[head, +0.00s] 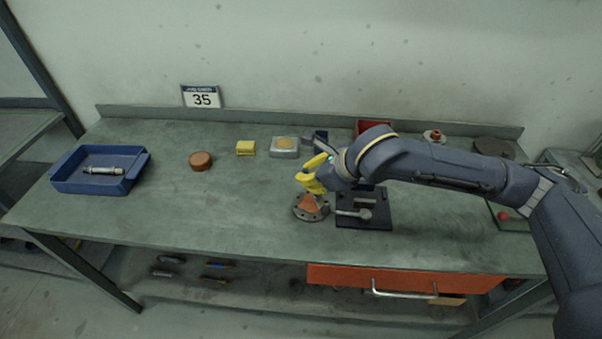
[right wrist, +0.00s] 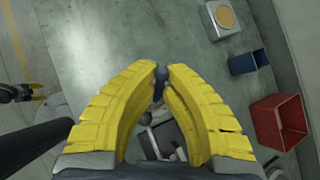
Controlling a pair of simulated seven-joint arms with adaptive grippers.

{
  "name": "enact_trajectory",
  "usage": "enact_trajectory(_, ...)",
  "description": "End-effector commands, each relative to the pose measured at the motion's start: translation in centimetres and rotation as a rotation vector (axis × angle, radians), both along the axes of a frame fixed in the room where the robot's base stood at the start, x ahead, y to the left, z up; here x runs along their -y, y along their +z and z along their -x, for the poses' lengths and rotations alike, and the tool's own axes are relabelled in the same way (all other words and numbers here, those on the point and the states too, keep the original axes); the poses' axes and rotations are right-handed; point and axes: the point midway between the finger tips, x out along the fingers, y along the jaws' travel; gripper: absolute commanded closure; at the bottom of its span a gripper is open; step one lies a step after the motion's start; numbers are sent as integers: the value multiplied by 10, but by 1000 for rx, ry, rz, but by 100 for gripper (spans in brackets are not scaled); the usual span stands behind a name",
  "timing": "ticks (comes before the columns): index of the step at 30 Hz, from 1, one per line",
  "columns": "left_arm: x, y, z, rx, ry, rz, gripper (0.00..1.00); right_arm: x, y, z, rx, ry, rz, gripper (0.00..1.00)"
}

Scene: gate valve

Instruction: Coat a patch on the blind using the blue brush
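The blind is a round grey flange (head: 311,214) with bolt holes and an orange-brown area on top, lying on the bench. My right gripper (head: 313,178) is just above it in the head view. In the right wrist view, the yellow fingers of my right gripper (right wrist: 165,82) close together at the tips around a small blue piece, apparently the blue brush (right wrist: 160,73). The fingers hide most of it, and its bristles are not clear. A small black and yellow gripper, apparently my left (right wrist: 22,92), shows at the left edge of that view, off the bench.
A black plate with a grey fitting (head: 365,214) sits right of the flange. A blue tray (head: 65,181) stands far left.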

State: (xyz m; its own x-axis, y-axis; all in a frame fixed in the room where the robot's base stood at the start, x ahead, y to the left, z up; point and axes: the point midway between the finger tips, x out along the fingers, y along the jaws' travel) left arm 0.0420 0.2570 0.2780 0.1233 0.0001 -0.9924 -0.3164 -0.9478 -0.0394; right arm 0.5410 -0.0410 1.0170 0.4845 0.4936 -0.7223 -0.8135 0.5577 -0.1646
Motion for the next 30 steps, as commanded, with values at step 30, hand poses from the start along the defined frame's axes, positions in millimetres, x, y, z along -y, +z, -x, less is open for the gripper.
enact_trajectory(30,0,0,1,0,0,0,59,-32,2,-3,1,0,-2,100)
